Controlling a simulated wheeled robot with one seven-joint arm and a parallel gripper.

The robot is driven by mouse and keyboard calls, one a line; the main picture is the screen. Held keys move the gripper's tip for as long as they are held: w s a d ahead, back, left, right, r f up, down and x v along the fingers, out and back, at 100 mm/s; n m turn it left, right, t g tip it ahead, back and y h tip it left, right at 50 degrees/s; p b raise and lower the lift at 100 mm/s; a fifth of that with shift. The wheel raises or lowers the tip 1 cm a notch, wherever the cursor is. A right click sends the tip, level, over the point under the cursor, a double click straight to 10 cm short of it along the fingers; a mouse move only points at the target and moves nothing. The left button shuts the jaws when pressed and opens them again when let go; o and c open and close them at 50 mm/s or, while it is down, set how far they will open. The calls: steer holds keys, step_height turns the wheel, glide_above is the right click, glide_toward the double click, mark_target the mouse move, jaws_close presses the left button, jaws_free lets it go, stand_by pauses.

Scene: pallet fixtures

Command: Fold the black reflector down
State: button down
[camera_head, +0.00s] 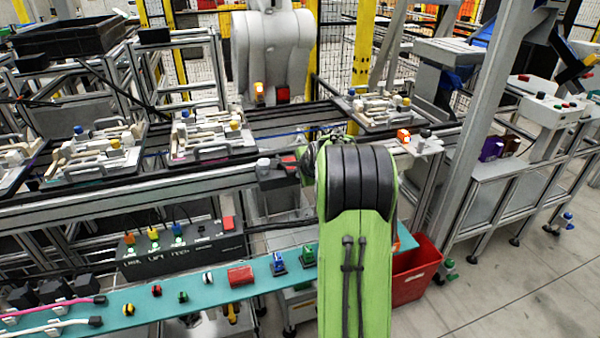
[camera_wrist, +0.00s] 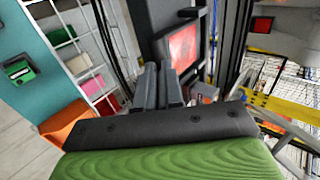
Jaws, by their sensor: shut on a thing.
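My gripper shows in the wrist view (camera_wrist: 158,88), its two grey fingers close together and shut at the lower edge of a dark unit with a red face (camera_wrist: 185,47). The black reflector is taken to be the dark part at the fingertips; its outline and exact angle cannot be made out. In the head view the dark unit with its red face (camera_head: 288,162) sits at the front edge of the conveyor. My green arm comes up from below and ends just right of it, and hides my fingers there.
The conveyor carries pallets with fixtures (camera_head: 212,138). A teal shelf (camera_head: 215,290) with buttons and connectors runs in front. A black control box (camera_head: 180,248) stands behind that shelf. A red bin (camera_head: 415,272) is right of my arm, and a metal post (camera_head: 478,120) stands farther right.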

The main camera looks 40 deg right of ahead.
steer(key=shift+s+a+f+g, duration=0.1)
steer(key=shift+s+f+g, duration=0.1)
steer(key=shift+f, duration=0.45)
steer(key=shift+s+a+f+g, duration=0.1)
steer(key=shift+s+f, duration=0.05)
steer(key=shift+f, duration=0.5)
steer(key=c, duration=1.1)
jaws_free()
steer(key=shift+o, duration=0.3)
steer(key=shift+w+d+f, duration=0.15)
steer(key=shift+w, duration=0.1)
steer(key=p+v, duration=0.3)
steer(key=v, duration=1.3)
steer(key=shift+d+r+p, duration=0.3)
steer(key=shift+r, duration=0.05)
